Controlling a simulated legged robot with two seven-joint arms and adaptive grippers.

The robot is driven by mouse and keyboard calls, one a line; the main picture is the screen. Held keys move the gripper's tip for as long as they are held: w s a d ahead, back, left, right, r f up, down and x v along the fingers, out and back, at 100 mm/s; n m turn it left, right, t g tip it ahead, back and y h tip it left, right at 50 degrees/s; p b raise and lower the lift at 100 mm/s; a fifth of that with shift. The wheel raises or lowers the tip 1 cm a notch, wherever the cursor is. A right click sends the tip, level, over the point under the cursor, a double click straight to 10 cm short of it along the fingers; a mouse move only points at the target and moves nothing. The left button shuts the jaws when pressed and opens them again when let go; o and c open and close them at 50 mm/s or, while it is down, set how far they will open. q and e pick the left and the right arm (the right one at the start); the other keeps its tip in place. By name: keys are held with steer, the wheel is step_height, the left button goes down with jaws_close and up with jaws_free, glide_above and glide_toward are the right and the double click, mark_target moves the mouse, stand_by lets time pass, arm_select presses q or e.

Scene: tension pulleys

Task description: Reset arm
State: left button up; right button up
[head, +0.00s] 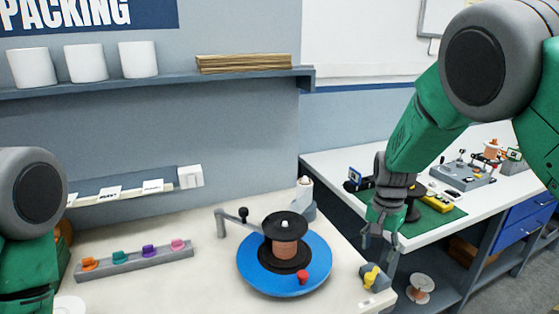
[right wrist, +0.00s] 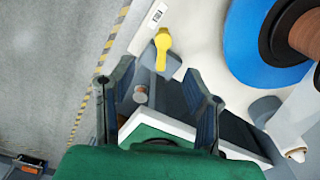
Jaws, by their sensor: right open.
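My right gripper (head: 382,238) hangs open and empty above the right edge of the cream table, its fingers pointing down. In the right wrist view its two fingers (right wrist: 160,92) are spread apart. A yellow knob (head: 371,277) on a small grey block sits at the table's right corner, below the gripper and apart from it; it also shows in the right wrist view (right wrist: 163,45). A grey crank-like arm (head: 232,216) stands behind the blue turntable (head: 285,284), which carries a copper spool (head: 286,247) and a red knob (head: 303,277).
A grey rack (head: 134,262) with several coloured pegs lies on the left of the table. A white-topped cone (head: 305,195) stands behind the turntable. The white side bench (head: 335,172) holds a green mat (head: 440,222). A shelf (head: 180,84) runs above.

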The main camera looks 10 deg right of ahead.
steer(key=s+d+f+n+h, duration=0.1)
steer(key=s+d+f+n, duration=0.25)
steer(key=s+f, duration=1.35)
steer(key=s+a+f+n, duration=0.1)
steer(key=s+n, duration=0.1)
steer(key=s, duration=0.5)
steer(key=s+a+f+n+y+b, duration=0.1)
steer(key=s+a+n, duration=0.15)
steer(key=s, duration=0.55)
steer(key=s+f+n, duration=0.2)
steer(key=s, duration=0.5)
step_height(320, 180, down, 11)
steer(key=w+a+n+b, duration=0.1)
steer(key=w+b, duration=0.1)
steer(key=b, duration=1)
steer(key=shift+w+a+t, duration=0.2)
steer(key=shift+w+t, duration=0.1)
steer(key=shift+r, duration=0.1)
steer(key=shift+w, duration=0.1)
